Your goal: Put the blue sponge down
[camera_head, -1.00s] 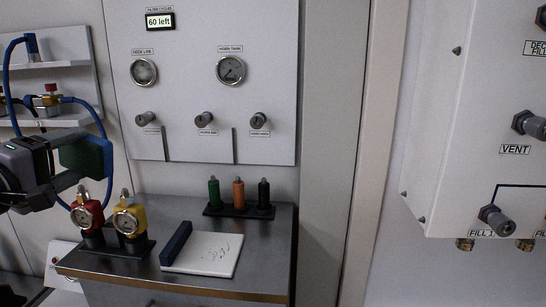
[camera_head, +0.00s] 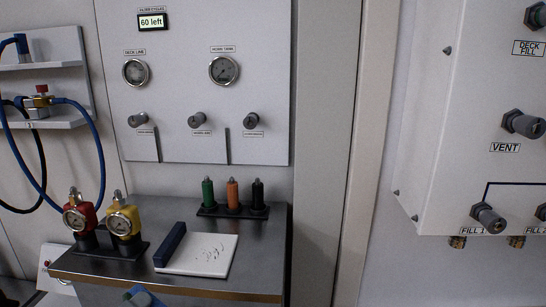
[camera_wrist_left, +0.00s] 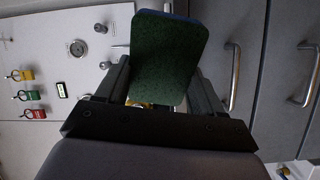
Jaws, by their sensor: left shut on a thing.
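The blue sponge (camera_wrist_left: 170,55) is in the left wrist view, with its dark green face toward the camera and a blue edge along the top. My left gripper (camera_wrist_left: 160,88) is shut on it, one dark finger on each side. The gripper itself is out of the head view. A small blue shape (camera_head: 143,297) shows at the bottom edge of the head view, and I cannot tell what it is. My right gripper is in no view.
A steel bench (camera_head: 190,275) carries red (camera_head: 80,217) and yellow (camera_head: 124,222) gauge fittings, a white board (camera_head: 210,255) with a dark blue block (camera_head: 170,244) on its left edge, and a rack of colored plugs (camera_head: 232,210). The wrist view shows cabinet handles (camera_wrist_left: 232,78).

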